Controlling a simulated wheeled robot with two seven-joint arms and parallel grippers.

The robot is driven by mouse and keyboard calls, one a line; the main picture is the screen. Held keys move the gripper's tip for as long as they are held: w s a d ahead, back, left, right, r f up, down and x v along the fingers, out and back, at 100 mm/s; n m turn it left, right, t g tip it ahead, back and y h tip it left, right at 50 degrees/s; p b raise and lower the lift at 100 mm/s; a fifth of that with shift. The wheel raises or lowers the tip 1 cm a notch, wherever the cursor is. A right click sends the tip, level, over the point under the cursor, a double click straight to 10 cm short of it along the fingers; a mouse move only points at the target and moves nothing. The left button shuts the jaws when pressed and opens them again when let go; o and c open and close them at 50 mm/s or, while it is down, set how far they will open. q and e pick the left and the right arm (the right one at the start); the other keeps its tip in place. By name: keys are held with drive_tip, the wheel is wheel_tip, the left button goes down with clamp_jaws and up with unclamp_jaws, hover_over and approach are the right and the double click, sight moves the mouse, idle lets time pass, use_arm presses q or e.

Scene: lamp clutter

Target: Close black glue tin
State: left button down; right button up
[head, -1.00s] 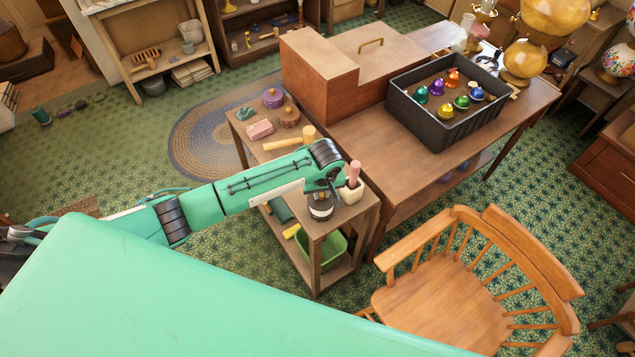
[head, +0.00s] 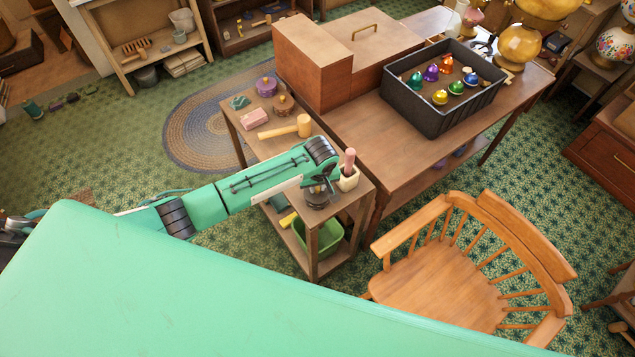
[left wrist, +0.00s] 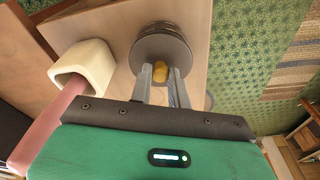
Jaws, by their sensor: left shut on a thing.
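The black glue tin (head: 317,201) stands near the front corner of the small side table. Its dark, round, ridged body and lid (left wrist: 160,42) show from above in the left wrist view. A yellow-brown knob (left wrist: 160,72) sits at the lid's centre. My left gripper (head: 320,186) is right over the tin, and its two fingers (left wrist: 160,76) are shut on the knob. The lid appears lined up over the tin, but I cannot tell whether it is fully seated. My right gripper is out of view.
A mallet (head: 286,128) and small lidded pots lie farther back. A wooden chair (head: 450,285) stands at the right front.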

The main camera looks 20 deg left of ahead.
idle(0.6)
use_arm(q)
drive_tip(key=shift+p, duration=0.5)
idle(0.3)
drive_tip(key=shift+p, duration=0.35)
drive_tip(key=shift+f, duration=0.25)
idle(0.7)
drive_tip(key=shift+p, duration=0.6)
drive_tip(key=c, duration=0.8)
unclamp_jaws()
drive_tip(key=shift+c, duration=0.2)
